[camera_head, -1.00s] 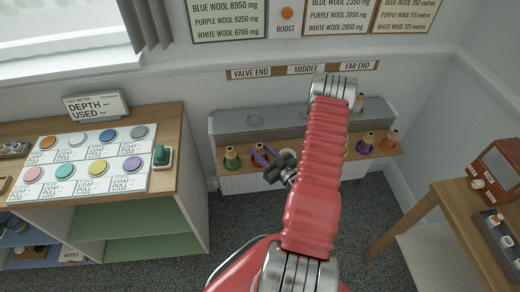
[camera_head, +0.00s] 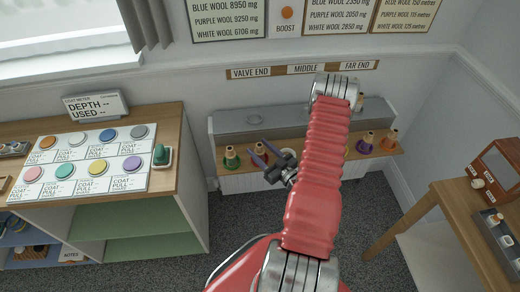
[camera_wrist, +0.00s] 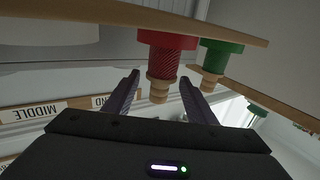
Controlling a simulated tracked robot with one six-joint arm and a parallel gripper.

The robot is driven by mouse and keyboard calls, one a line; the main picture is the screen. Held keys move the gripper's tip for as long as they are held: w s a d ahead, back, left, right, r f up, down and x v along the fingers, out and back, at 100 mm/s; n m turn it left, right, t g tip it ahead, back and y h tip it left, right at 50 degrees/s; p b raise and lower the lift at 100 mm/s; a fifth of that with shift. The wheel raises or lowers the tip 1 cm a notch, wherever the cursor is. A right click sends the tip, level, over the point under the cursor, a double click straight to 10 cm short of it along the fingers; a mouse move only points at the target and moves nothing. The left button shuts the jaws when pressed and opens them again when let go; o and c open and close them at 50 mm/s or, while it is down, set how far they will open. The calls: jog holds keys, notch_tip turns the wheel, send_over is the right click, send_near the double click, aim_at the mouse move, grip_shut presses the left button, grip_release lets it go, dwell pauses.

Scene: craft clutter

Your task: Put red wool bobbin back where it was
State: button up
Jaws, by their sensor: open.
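The red wool bobbin (camera_wrist: 168,62) stands upright on the wooden wall shelf (camera_wrist: 80,18); the wrist view shows it upside down. It also shows in the head view (camera_head: 260,148), near the shelf's left end. The green bobbin (camera_wrist: 221,54) stands beside it, to its left in the head view (camera_head: 231,157). My gripper (camera_wrist: 160,79) is open. Its two dark fingers appear on either side of the red bobbin's wooden top in the wrist view, with gaps visible.
Purple (camera_head: 365,142) and orange (camera_head: 389,139) bobbins stand toward the shelf's right end. My arm hides part of the shelf's middle. A label strip (camera_head: 304,70) reads VALVE END, MIDDLE, FAR END. A cabinet (camera_head: 184,150) stands left and a wooden table (camera_head: 437,205) right.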

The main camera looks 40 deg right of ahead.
jog(key=s, duration=1.1)
jog(key=shift+s+a, duration=0.25)
jog(key=shift+a, duration=0.05)
dwell(0.3)
